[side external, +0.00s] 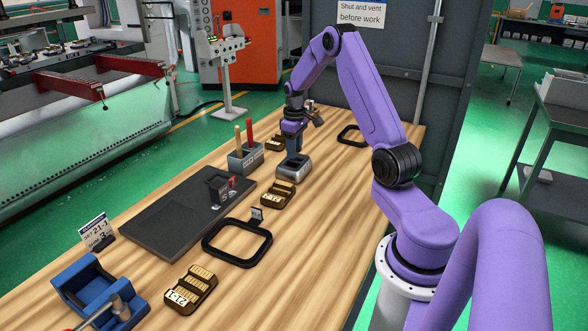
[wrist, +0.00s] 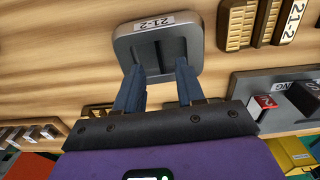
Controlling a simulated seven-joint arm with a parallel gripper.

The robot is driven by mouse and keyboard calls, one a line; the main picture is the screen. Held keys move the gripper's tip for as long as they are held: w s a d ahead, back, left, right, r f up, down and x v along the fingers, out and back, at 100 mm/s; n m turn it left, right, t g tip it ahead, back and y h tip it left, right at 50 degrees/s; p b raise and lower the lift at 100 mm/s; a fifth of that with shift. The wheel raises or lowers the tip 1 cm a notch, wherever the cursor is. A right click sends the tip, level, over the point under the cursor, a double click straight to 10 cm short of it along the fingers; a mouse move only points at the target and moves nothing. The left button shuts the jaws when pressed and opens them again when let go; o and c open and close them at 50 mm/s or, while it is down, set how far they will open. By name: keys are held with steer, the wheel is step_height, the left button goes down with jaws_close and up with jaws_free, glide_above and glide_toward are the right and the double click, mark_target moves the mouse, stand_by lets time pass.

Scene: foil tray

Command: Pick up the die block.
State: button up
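A grey metal block with rounded corners and a white "21-2" label, which I take as the die block (side external: 293,172), sits on the wooden table. It also shows in the wrist view (wrist: 197,45), with dark slots in its top. My gripper (side external: 293,152) points down over it. In the wrist view the two blue fingers (wrist: 159,67) stand apart, their tips over the block's near part. I see nothing gripped; whether the tips touch the block I cannot tell, and the fingers hide part of it.
A gold ribbed block (side external: 277,195) lies close by, with another (side external: 190,290) nearer the camera. A dark plate (side external: 160,228) bears a small dark block. A grey holder (side external: 246,158) has upright handles. Black frames (side external: 237,243) and a blue fixture (side external: 95,290) are also on the table.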

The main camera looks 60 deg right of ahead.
steer(key=shift+w+f, duration=0.1)
steer(key=shift+f, duration=2.15)
jaws_close()
steer(key=shift+r, duration=0.15)
